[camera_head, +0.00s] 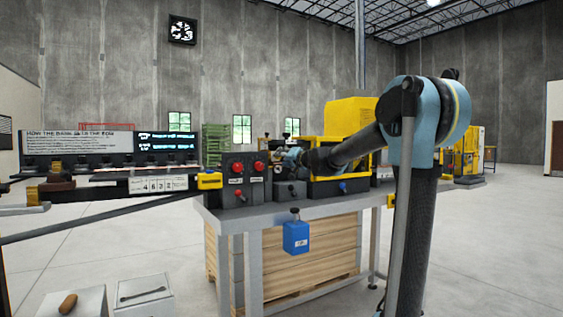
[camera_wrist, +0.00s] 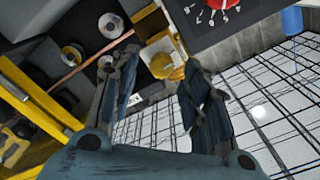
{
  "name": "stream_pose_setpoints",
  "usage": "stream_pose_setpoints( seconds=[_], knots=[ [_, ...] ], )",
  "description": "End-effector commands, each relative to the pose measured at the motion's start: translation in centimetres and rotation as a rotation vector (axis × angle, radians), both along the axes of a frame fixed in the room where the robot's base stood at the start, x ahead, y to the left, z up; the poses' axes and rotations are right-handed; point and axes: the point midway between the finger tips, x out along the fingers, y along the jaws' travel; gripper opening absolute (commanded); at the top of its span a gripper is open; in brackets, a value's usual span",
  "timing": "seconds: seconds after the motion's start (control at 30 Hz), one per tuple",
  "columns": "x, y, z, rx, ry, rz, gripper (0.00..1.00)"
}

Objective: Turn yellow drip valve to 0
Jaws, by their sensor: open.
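A small yellow knob (camera_wrist: 165,67), which looks like the drip valve, shows in the wrist view just beyond my fingertips. Its pointer and any scale of its own cannot be made out. My gripper (camera_wrist: 160,60) is open, with one finger on each side of the knob in the picture. I cannot tell whether either finger touches it. In the head view my gripper (camera_head: 284,155) is over the machine bench, and the knob cannot be picked out there.
A red dial (camera_wrist: 222,5) with white numbers sits on a dark panel nearby. A copper tube (camera_wrist: 95,62) runs between metal rollers. A yellow machine housing (camera_head: 349,116) stands behind my arm. A blue box (camera_head: 296,238) hangs at the grey bench's (camera_head: 330,206) front.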

Motion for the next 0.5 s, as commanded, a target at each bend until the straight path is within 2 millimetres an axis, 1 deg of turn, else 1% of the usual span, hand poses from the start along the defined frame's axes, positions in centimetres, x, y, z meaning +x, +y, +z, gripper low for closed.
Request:
stream_pose_setpoints(
  seconds=[0.1, 0.5],
  knots=[
    [-1.6, -1.1, 0.0, 0.000, 0.000, 0.000, 0.42],
    [-6.3, -4.3, -0.1, 0.000, 0.001, -0.002, 0.42]
  ],
)
